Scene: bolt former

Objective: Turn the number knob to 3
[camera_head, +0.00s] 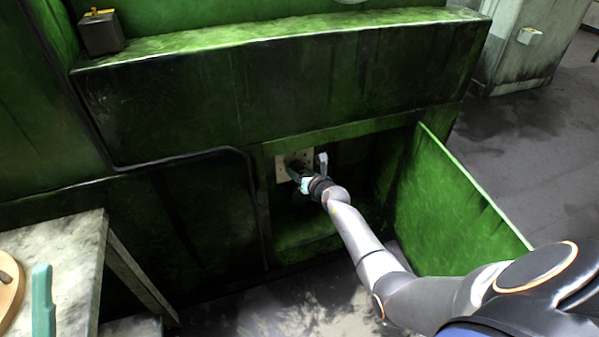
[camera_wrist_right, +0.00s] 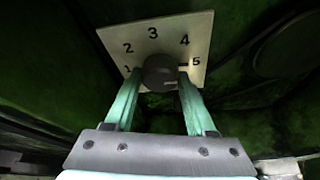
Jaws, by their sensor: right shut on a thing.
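A pale square dial plate with the numbers 1 to 5 in an arc (camera_wrist_right: 158,34) fills the upper middle of the right wrist view. In the head view the plate (camera_head: 282,166) sits inside an open recess of the green machine. The dark round number knob (camera_wrist_right: 160,70) is in front of the plate's lower part. My right gripper (camera_wrist_right: 160,82) is shut on the knob, one teal finger on each side. A short dark mark shows beside the 5; I cannot tell for sure which number the knob points to. In the head view my right gripper (camera_head: 301,176) hides the knob.
An open green door (camera_head: 450,200) stands to the right of the recess, close to my right arm. A small grey lever (camera_head: 323,160) shows near the gripper. A worktable (camera_head: 70,245) with a teal-handled item (camera_head: 43,302) is at the lower left.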

